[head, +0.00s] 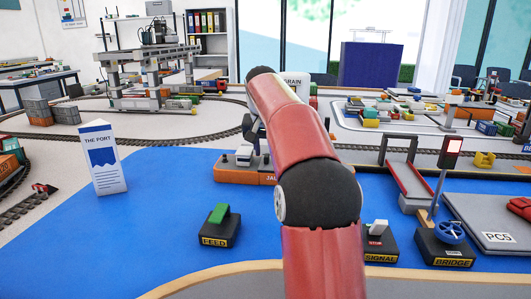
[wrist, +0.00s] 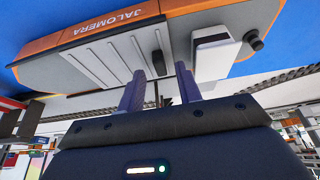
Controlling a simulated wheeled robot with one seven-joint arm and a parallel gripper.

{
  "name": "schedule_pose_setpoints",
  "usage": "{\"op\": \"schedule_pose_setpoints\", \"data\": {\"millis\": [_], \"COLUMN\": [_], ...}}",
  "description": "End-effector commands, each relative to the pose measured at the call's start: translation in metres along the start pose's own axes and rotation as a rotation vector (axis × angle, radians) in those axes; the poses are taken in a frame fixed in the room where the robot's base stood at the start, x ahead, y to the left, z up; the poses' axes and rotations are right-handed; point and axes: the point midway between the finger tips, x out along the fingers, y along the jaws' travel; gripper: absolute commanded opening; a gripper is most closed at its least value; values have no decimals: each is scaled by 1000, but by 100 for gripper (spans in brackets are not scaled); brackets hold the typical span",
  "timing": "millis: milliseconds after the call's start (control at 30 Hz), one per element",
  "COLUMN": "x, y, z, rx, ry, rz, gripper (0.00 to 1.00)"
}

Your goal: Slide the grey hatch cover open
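The orange and grey toy ship marked JALOMERA (head: 240,174) sits on the blue water mat, partly hidden behind my arm in the head view. In the wrist view the ship (wrist: 185,18) fills the top. Its grey ribbed hatch cover (wrist: 105,58) lies on the deck, with a small dark upright handle (wrist: 159,63) near one end. My gripper (wrist: 159,74) is open, its two fingertips on either side of the handle in the picture. I see gaps on both sides; whether the fingers reach its depth I cannot tell. The head view hides the fingers and hatch.
The ship's white cabin (wrist: 212,40) and a dark round post (wrist: 253,39) stand right of the hatch. A FEED lever box (head: 220,228), a SIGNAL box (head: 379,243) and a BRIDGE wheel box (head: 446,245) stand in front. A PORT sign (head: 103,160) is left.

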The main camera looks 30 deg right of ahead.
Motion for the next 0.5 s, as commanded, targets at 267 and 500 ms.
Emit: {"op": "schedule_pose_setpoints", "data": {"millis": [267,500], "x": [17,17], "y": [0,0], "z": [0,0], "rx": [-1,-1], "ry": [1,1], "rz": [-1,-1], "gripper": [35,27]}}
